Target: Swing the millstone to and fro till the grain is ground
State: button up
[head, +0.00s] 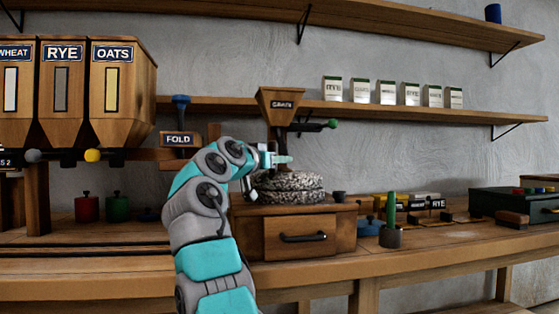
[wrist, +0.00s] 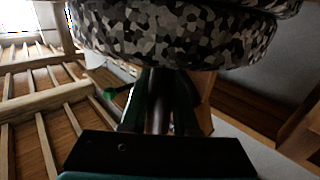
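The millstone (head: 288,188) is a pair of round, speckled grey stones lying flat on a wooden base with a drawer (head: 285,238). Its speckled rim fills the top of the wrist view (wrist: 180,35). My gripper (head: 283,160) is at the left part of the upper stone, just above it, with its fingers pointing right. In the wrist view a dark upright handle (wrist: 158,98) stands between my two fingers, which appear closed against its sides. The grain hopper (head: 281,104) stands above and behind the stone. Any grain between the stones is hidden.
A green-knobbed lever (head: 332,124) sticks out right of the hopper. A small dark cup (head: 339,196) stands on the base's right edge. A green-handled tool (head: 391,212) stands farther right on the bench. The FOLD post (head: 179,138) and the OATS bin (head: 118,85) are at left.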

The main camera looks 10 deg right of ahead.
grip_shut()
dwell(0.9)
